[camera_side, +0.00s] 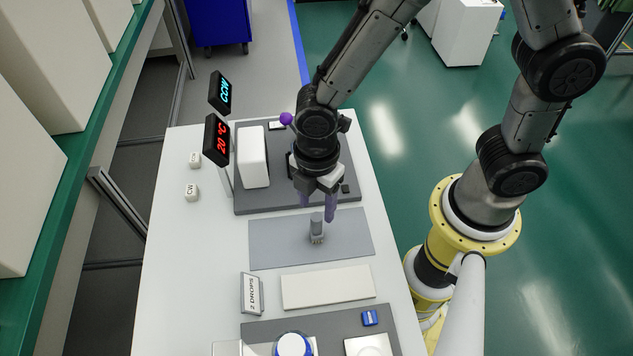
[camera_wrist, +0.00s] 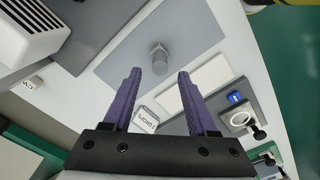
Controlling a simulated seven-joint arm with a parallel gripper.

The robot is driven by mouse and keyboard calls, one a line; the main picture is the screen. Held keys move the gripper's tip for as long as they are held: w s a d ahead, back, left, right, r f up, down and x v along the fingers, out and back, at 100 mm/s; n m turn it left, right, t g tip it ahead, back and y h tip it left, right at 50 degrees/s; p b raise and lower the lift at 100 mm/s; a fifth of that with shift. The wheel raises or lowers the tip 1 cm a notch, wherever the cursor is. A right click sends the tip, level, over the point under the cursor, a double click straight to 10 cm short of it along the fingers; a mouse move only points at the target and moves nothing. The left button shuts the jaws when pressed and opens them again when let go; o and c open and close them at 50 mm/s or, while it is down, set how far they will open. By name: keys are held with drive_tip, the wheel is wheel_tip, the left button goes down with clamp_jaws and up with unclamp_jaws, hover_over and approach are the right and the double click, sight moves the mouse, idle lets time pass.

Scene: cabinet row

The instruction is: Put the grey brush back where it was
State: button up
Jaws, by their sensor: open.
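The small grey brush (camera_side: 317,228) appears to stand upright on the light grey mat (camera_side: 272,247) in the side view. It also shows in the wrist view as a short grey cylinder (camera_wrist: 158,60) on the mat. My gripper (camera_side: 318,209), with purple fingers, points down close to the brush in the side view. In the wrist view the fingers (camera_wrist: 160,75) are apart with nothing held between them, and the brush lies ahead of the gap. I cannot tell whether a finger touches the brush.
A dark grey plate (camera_side: 288,203) with a white box (camera_side: 253,157) lies behind the mat. Displays (camera_side: 216,141) stand at its left. In front are a white slab (camera_side: 328,287), a "2 DROPS" sign (camera_side: 251,294), a blue item (camera_side: 370,317) and a blue-capped container (camera_side: 293,345). The table's left side is mostly clear.

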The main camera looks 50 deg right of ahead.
drive_tip(key=s+d+r+m+t, duration=0.1)
drive_tip(key=d+r+m+t, duration=0.1)
drive_tip(key=d+r+m, duration=0.5)
drive_tip(key=s+d+r+m+t, duration=0.1)
drive_tip(key=d+r+m, duration=0.25)
drive_tip(key=r, duration=0.65)
drive_tip(key=s+d+r+m+t, duration=0.2)
drive_tip(key=s+d+r+m, duration=0.1)
drive_tip(key=s+d+m, duration=0.3)
drive_tip(key=shift+d+r+m+t, duration=0.3)
drive_tip(key=shift+d+m, duration=0.05)
drive_tip(key=shift+m, duration=0.4)
drive_tip(key=shift+s, duration=0.1)
